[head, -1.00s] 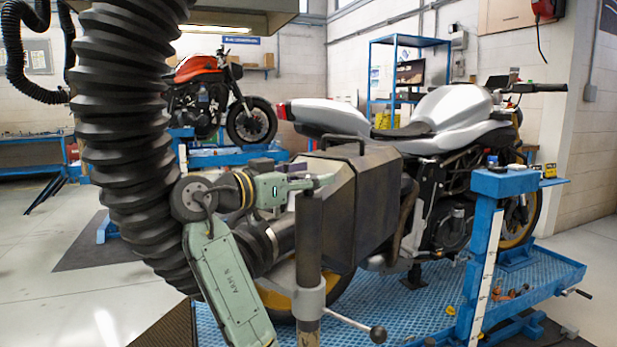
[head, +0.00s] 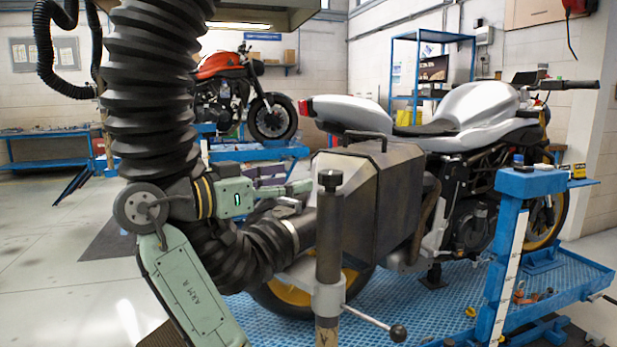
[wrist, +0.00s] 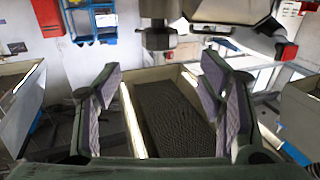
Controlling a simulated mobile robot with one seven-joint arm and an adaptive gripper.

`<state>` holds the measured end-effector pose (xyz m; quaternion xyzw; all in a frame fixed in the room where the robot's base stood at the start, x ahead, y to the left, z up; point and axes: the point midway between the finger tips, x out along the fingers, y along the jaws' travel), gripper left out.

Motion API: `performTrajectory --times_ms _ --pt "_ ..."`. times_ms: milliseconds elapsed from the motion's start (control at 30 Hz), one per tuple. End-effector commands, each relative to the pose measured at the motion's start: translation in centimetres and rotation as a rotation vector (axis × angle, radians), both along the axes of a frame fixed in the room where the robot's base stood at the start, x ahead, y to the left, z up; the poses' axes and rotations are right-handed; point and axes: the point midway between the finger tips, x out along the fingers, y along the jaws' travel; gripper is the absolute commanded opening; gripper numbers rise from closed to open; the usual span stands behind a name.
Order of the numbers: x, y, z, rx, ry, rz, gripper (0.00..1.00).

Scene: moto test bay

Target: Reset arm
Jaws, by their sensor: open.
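My gripper (wrist: 165,115) shows in the wrist view with its two padded fingers spread wide apart and nothing between them. In the head view my green arm folds at a round joint, and my gripper (head: 290,192) points right, just left of the dark metal box (head: 345,205) behind the silver motorcycle (head: 470,110). The fingers look small in the head view and partly blend with what lies behind. Whether they touch anything there I cannot tell.
A thick black ribbed hose (head: 150,90) hangs close beside my arm. A dark post with a clamp handle (head: 330,240) stands in front of the box. A blue lift stand (head: 525,185) is at right. A red motorcycle (head: 235,85) stands behind. Open floor (head: 60,250) lies at left.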

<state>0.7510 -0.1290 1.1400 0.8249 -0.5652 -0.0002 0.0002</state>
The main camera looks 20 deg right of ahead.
Motion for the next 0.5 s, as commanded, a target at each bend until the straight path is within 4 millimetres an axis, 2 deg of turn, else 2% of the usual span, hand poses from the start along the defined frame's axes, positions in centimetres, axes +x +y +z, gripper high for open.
performTrajectory --times_ms 200,500 --pt "-0.56 1.37 -0.01 0.001 0.000 0.000 0.63" --pt "-0.57 1.40 -0.01 0.001 0.000 0.000 0.63"
